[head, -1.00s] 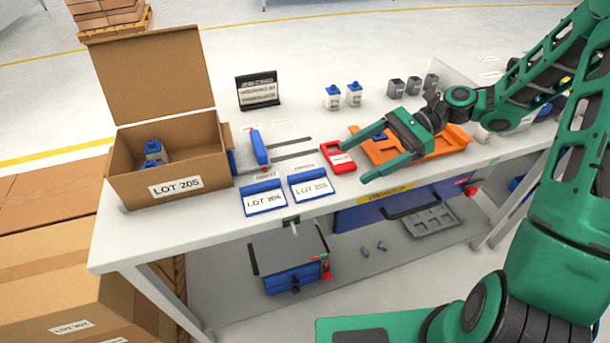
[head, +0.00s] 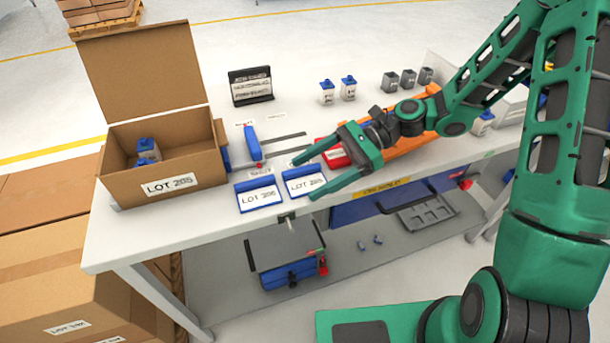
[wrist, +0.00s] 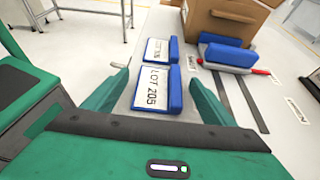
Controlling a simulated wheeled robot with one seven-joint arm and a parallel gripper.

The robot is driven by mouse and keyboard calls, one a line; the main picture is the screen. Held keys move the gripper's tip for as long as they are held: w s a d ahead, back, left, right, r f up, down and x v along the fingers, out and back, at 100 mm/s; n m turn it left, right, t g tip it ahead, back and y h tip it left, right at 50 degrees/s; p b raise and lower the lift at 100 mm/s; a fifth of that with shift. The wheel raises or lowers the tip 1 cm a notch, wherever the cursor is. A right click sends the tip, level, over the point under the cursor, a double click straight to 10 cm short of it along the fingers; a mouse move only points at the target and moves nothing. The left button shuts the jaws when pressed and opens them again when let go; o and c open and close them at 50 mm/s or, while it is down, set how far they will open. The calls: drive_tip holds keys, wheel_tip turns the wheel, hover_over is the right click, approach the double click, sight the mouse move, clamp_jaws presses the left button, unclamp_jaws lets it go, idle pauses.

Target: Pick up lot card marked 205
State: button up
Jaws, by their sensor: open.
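The lot card marked 205 (head: 304,184) lies on the table in a blue holder, the right one of two side by side. The other card (head: 259,197) is just left of it and appears to read 206. In the wrist view the 205 card (wrist: 151,87) lies between my fingers, ahead of the palm, with the other card (wrist: 157,52) beyond it. My gripper (head: 304,178) is open and empty. In the head view its fingers reach left over the 205 card's right part. I cannot tell whether they touch it.
An open cardboard box (head: 165,187) labelled LOT 205 stands left of the cards, with blue-capped bottles inside. A red device (head: 333,153) and an orange tray (head: 400,147) lie behind my gripper. A black sign (head: 250,87) stands farther back.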

drive_tip(key=shift+f, duration=0.1)
drive_tip(key=c, duration=1.2)
